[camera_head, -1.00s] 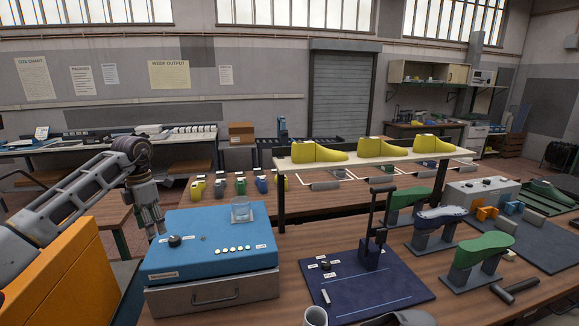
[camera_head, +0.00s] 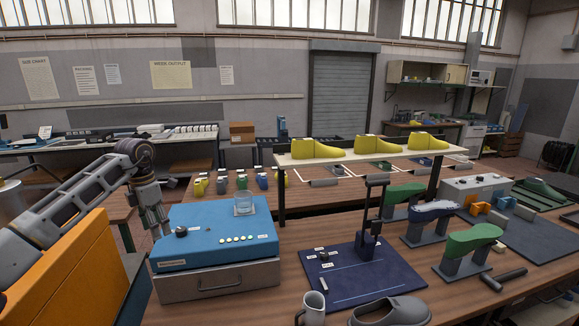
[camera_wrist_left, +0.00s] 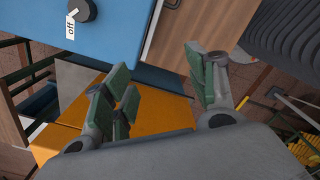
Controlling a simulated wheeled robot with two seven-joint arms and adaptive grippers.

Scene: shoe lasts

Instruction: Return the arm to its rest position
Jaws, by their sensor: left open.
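My left arm comes in from the left in the head view. Its gripper (camera_head: 156,226) points down just left of the blue machine box (camera_head: 212,222), apart from any object I can make out. In the left wrist view the gripper (camera_wrist_left: 165,90) has its green-padded fingers spread wide with nothing between them. The blue box with its black knob and "off" label (camera_wrist_left: 72,28) shows at the top left there. My right gripper is not in view.
An orange block (camera_head: 75,270) lies under my left forearm. A shelf with yellow lasts (camera_head: 313,148) stands behind.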

